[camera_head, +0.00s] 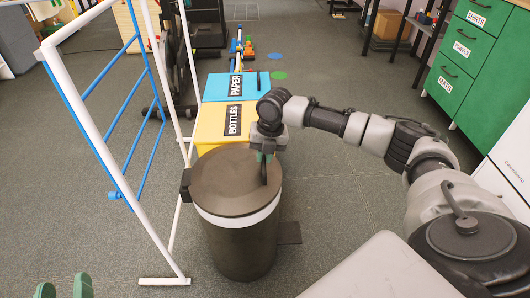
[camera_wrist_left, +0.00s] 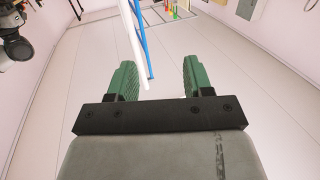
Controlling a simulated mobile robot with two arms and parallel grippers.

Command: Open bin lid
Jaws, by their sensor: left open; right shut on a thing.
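The round dark bin (camera_head: 245,250) stands on the floor in the middle of the head view, with a white band below its rim. Its flat dark lid (camera_head: 220,185) lies level on top, with no visible gap. My right gripper (camera_head: 265,157) comes down from above at the lid's right edge. It is shut on the thin dark lid handle (camera_head: 264,175); the exact contact is partly hidden by the fingers. My left gripper (camera_head: 64,289) is at the bottom left corner of the head view, away from the bin. In the left wrist view its green fingers (camera_wrist_left: 156,82) are apart and empty.
A yellow BOTTLES bin (camera_head: 212,125) and a blue PAPER bin (camera_head: 218,86) stand behind the dark bin. A white and blue rack (camera_head: 125,165) stands close on the left. A pedal (camera_head: 289,232) sticks out at the bin's lower right. Green drawers (camera_head: 480,70) are far right.

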